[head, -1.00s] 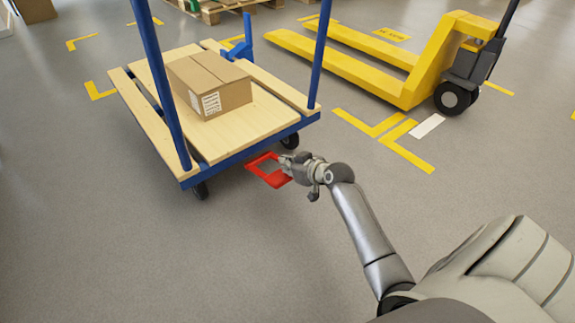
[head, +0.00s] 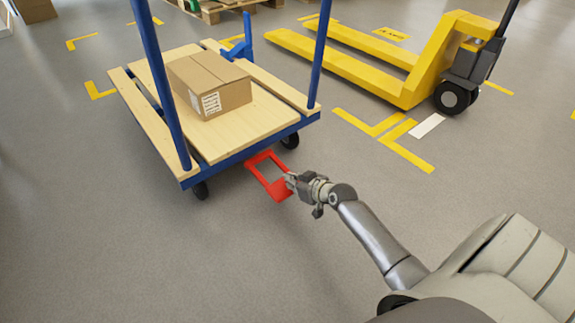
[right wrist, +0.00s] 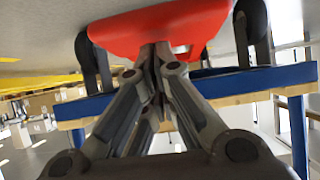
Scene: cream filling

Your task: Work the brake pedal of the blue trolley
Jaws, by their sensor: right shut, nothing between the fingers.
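The blue trolley (head: 236,155) has a light wooden deck and blue posts, and stands at the left centre of the head view. Its red brake pedal (head: 280,190) is a frame sticking out from the near edge, low over the floor. My right gripper (head: 289,180) is at the pedal's right side, its fingertips at or touching it. In the right wrist view the shut, empty fingers (right wrist: 155,50) meet against the red pedal (right wrist: 165,28); their exact contact is hard to tell. My left gripper is not in view.
A cardboard box (head: 208,85) sits on the trolley deck. A yellow pallet jack (head: 400,65) stands at the back right, and a wooden pallet (head: 220,8) lies at the back. Yellow tape marks the floor, which is clear in front of the trolley.

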